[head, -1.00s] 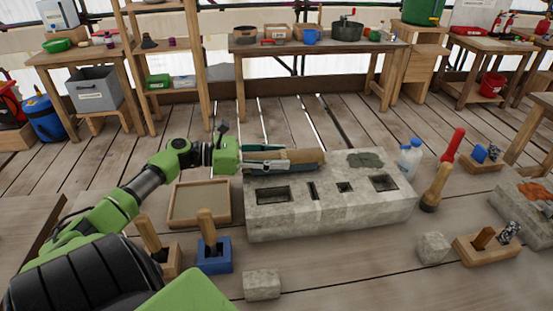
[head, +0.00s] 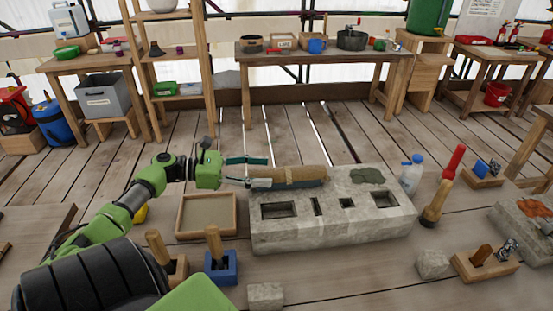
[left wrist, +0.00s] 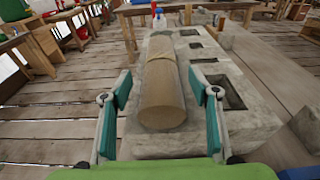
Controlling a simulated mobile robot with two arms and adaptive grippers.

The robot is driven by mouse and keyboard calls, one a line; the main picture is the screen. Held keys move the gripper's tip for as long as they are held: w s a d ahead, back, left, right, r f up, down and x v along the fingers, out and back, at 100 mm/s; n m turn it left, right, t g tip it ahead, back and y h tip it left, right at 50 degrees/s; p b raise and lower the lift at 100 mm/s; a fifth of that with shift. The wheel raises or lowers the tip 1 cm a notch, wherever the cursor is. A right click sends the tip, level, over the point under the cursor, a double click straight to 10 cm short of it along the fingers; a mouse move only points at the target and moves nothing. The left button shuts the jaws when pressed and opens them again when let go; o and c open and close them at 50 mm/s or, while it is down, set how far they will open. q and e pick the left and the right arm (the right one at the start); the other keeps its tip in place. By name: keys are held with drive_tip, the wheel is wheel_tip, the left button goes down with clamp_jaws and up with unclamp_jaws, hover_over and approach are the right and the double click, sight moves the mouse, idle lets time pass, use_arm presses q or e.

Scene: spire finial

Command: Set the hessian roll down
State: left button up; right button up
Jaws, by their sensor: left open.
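The hessian roll (head: 298,174) is a tan cylinder with a band around it. It lies on its side along the far left part of the top of the pale stone block (head: 335,232), its length running left to right in the head view. My left gripper (head: 267,172) is open at the roll's left end, one teal finger on each side. In the left wrist view the roll (left wrist: 162,95) lies between and ahead of the spread fingers (left wrist: 163,92), with a visible gap on both sides. My right gripper is in neither view.
The block's top has several sockets and a dark green patch (head: 367,176). A sand tray (head: 178,215) stands left of the block. A white bottle (head: 411,175), a red-topped tool (head: 454,162) and a wooden-handled brush (head: 436,203) stand at its right. Tool holders stand in front.

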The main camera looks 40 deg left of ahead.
use_arm(q)
drive_tip(key=p+v, duration=0.1)
drive_tip(key=v, duration=0.5)
drive_tip(key=shift+p, duration=0.4)
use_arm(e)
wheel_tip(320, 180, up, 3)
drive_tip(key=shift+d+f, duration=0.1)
use_arm(q)
drive_tip(key=shift+s, duration=0.1)
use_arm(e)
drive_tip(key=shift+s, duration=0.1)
